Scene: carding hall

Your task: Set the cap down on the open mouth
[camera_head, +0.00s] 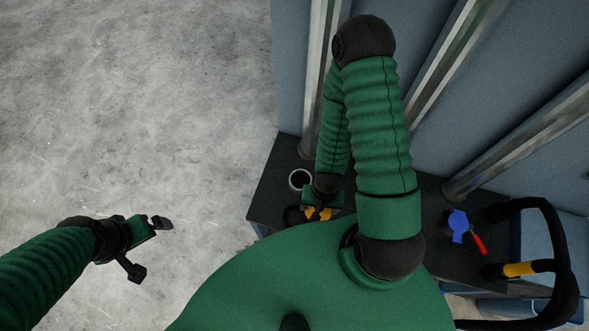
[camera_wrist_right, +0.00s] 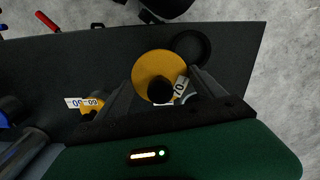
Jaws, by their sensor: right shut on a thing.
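The yellow cap (camera_wrist_right: 150,66), a round disc with a black knob, sits between the fingers of my right gripper (camera_wrist_right: 160,80). The gripper is shut on it above the dark bench. In the head view my right gripper (camera_head: 318,212) and bits of yellow show beside my forearm. The open mouth (camera_head: 300,179), a pale rim with a dark inside, stands just up and left of that gripper. My left gripper (camera_head: 150,247) is open and empty over the floor.
A black round ring (camera_wrist_right: 190,47) lies near the cap on the bench (camera_head: 270,185). A blue valve (camera_head: 458,226) with a red handle and a yellow fitting (camera_head: 518,269) on a black hose are to the right. Metal posts rise behind.

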